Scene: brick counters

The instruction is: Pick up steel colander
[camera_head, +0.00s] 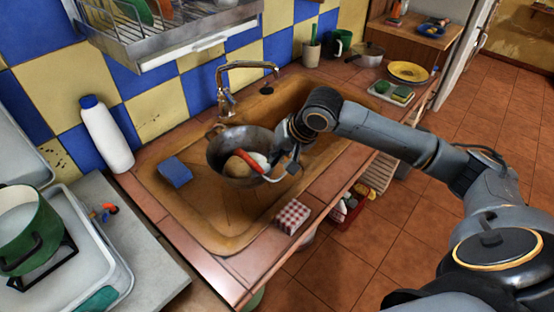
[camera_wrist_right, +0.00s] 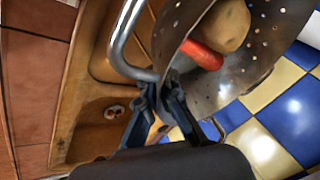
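The steel colander (camera_head: 222,153) is over the brown sink, tilted, with a potato (camera_head: 238,166), a red item (camera_head: 250,161) and something white in it. In the right wrist view the perforated colander wall (camera_wrist_right: 262,45) fills the upper right, and its curved metal handle (camera_wrist_right: 122,45) shows at the top. My right gripper (camera_head: 283,165) is at the colander's right side. In the wrist view its two fingers (camera_wrist_right: 162,88) come close together at the handle's lower end by the rim, and look shut on it. Whether the colander's base touches the sink is hidden. My left gripper is not in view.
The sink (camera_head: 208,234) has a faucet (camera_head: 240,66) behind the colander. A blue sponge (camera_head: 174,171) lies in its left part. A white bottle (camera_head: 107,136) and a green pot (camera_head: 28,232) are left.

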